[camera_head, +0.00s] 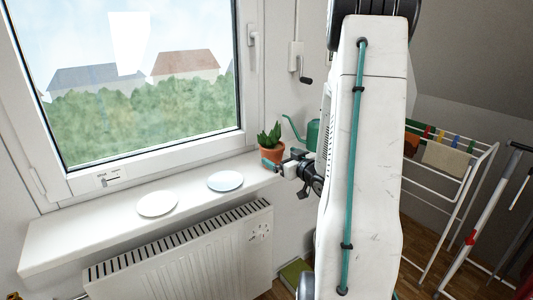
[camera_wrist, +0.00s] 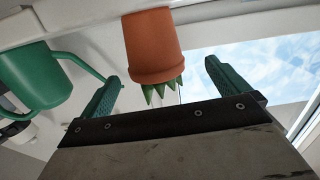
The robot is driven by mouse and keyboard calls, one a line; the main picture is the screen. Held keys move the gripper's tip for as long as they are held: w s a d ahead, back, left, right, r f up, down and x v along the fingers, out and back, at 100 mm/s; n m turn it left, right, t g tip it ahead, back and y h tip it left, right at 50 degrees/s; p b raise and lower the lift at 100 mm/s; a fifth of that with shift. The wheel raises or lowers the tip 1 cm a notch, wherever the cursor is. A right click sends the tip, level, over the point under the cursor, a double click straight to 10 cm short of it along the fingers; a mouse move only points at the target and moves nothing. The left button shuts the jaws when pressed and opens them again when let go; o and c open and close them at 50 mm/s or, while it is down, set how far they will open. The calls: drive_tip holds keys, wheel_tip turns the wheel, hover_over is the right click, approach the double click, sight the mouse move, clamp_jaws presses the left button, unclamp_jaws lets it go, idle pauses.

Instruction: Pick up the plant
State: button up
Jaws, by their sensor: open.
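The plant is a green succulent in a terracotta pot (camera_head: 271,146), upright at the right end of the white windowsill. In the wrist view the picture is upside down, and the pot (camera_wrist: 152,45) shows with its green leaf tips (camera_wrist: 162,90) pointing down the picture. My gripper (camera_head: 277,165) is beside the pot in the head view. In the wrist view its two green fingers (camera_wrist: 160,80) are spread wide, with the plant between and beyond them. Nothing is held. Whether a finger touches the pot cannot be told.
A green watering can (camera_wrist: 38,75) stands close beside the plant; it also shows behind my arm in the head view (camera_head: 312,132). Two plates (camera_head: 157,204) lie on the windowsill (camera_head: 100,232). A radiator (camera_head: 185,250) is below, and a drying rack (camera_head: 465,172) stands right.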

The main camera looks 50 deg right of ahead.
sight(272, 146)
drive_tip(key=shift+s+d+f+t, duration=0.2)
drive_tip(key=shift+d+f+t, duration=0.05)
drive_tip(key=shift+d+t, duration=0.15)
drive_tip(key=shift+w, duration=0.35)
drive_tip(key=shift+x, duration=1.15)
drive_tip(key=x, duration=0.4)
drive_tip(key=shift+w+d+r, duration=0.2)
drive_tip(key=c, duration=1.3)
